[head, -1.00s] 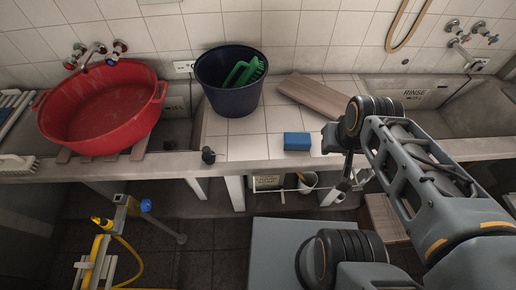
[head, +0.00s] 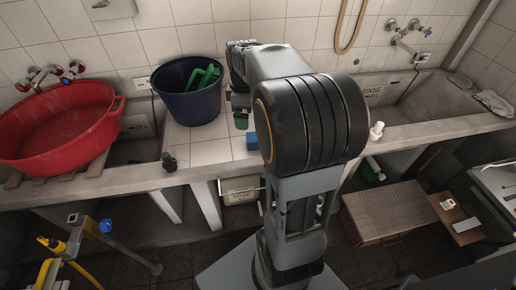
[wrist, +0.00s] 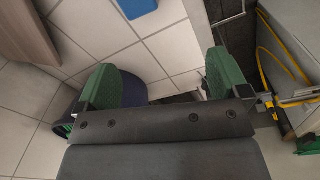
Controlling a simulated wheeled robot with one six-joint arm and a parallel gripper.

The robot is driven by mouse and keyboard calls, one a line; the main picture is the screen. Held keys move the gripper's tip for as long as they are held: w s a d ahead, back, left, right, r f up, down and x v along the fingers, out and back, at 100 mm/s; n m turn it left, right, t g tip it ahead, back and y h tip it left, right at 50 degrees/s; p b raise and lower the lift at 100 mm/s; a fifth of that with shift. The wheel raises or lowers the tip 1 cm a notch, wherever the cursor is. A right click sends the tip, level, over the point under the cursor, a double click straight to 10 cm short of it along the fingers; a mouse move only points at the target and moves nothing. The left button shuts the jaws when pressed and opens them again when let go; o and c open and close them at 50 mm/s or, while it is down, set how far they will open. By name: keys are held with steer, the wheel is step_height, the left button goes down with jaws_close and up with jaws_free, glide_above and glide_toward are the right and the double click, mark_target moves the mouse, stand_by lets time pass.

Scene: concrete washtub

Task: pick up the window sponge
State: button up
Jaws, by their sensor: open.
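The window sponge, a small blue block (head: 252,141), lies on the tiled counter near its front edge, partly hidden behind my arm in the head view. In the wrist view a blue piece of it (wrist: 137,7) shows at the top edge, cut off by the frame. My gripper (wrist: 160,78) has two green-padded fingers spread wide with nothing between them. In the head view my gripper (head: 240,112) is over the counter, between the bucket and the sponge. The sponge is beyond the fingers, apart from them.
A dark blue bucket (head: 185,103) holding a green item stands left of my gripper. A red tub (head: 60,130) sits further left. A wooden board (wrist: 24,32) lies on the tiles. The rinse basin (head: 445,108) is at right. Bare tiles (head: 205,143) lie before the bucket.

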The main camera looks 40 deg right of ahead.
steer(key=d+f, duration=0.1)
steer(key=f, duration=0.2)
steer(key=w+d+f+n+b, duration=0.1)
steer(key=d+f, duration=0.1)
steer(key=f, duration=0.2)
steer(key=d+f+n+b, duration=0.1)
steer(key=d+f, duration=0.1)
steer(key=f, duration=0.1)
steer(key=shift+w+d+f+g, duration=0.1)
steer(key=shift+w+f+g, duration=0.05)
steer(key=shift+w+g, duration=0.2)
steer(key=shift+s+f+b, duration=0.15)
steer(key=shift+f+b, duration=0.4)
steer(key=shift+f, duration=2.7)
steer(key=shift+c, duration=0.2)
steer(key=c, duration=0.9)
steer(key=shift+c, duration=0.2)
